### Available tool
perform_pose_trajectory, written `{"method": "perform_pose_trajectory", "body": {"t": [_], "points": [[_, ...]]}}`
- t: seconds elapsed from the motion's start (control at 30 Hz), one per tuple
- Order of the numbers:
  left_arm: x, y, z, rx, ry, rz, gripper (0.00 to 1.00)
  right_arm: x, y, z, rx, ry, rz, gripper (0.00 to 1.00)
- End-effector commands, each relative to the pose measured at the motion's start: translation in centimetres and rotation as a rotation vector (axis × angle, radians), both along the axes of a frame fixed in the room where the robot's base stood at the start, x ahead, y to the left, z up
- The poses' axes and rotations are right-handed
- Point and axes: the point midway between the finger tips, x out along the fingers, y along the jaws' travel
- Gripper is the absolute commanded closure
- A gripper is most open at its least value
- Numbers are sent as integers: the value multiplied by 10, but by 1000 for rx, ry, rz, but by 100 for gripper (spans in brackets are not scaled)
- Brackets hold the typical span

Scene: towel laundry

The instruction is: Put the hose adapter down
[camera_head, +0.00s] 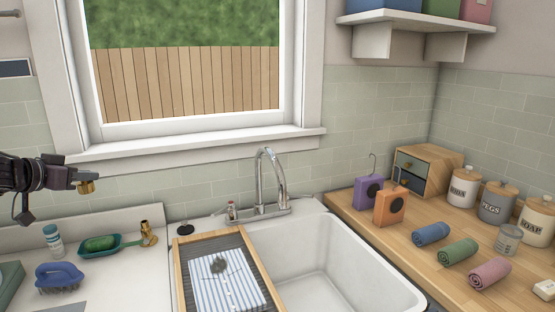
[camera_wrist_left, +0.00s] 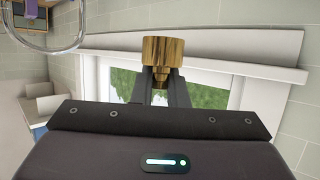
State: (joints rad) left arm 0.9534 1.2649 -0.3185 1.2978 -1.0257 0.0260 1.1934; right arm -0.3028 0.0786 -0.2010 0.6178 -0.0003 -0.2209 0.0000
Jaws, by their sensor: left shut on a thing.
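The hose adapter (camera_head: 87,187) is a small brass piece held between the fingertips of my left gripper (camera_head: 80,177). The gripper is shut on it, up in the air at the left, above the white counter and in front of the wall below the window. In the left wrist view the adapter (camera_wrist_left: 162,52) shows as a ridged brass cylinder with a narrower part, pinched between the two dark fingers (camera_wrist_left: 162,80). My right gripper is in neither view.
Below stand a brass fitting (camera_head: 149,233), a teal dish (camera_head: 124,245) with a green sponge, a bottle (camera_head: 53,240) and a blue brush (camera_head: 59,276). A framed washboard with a striped cloth (camera_head: 214,275) lies beside the sink (camera_head: 335,262). The faucet (camera_head: 265,185) stands behind.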

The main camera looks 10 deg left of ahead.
Motion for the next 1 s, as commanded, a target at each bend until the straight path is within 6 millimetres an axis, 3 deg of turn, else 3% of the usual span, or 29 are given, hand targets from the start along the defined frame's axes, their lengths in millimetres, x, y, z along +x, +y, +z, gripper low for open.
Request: {"method": "perform_pose_trajectory", "body": {"t": [0.37,0.57,0.67,0.77,0.9,1.0], "points": [[20,-61,-35,-2,3,-28,100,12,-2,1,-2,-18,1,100],[29,-116,-62,-3,3,-44,100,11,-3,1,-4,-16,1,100],[29,-158,-80,-7,2,-51,100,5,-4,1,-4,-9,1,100],[21,-213,-99,-10,2,-50,100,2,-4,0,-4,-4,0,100],[-9,-283,-113,-15,0,-9,100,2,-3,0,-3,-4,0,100],[-36,-312,-114,-14,0,40,100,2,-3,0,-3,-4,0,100]]}}
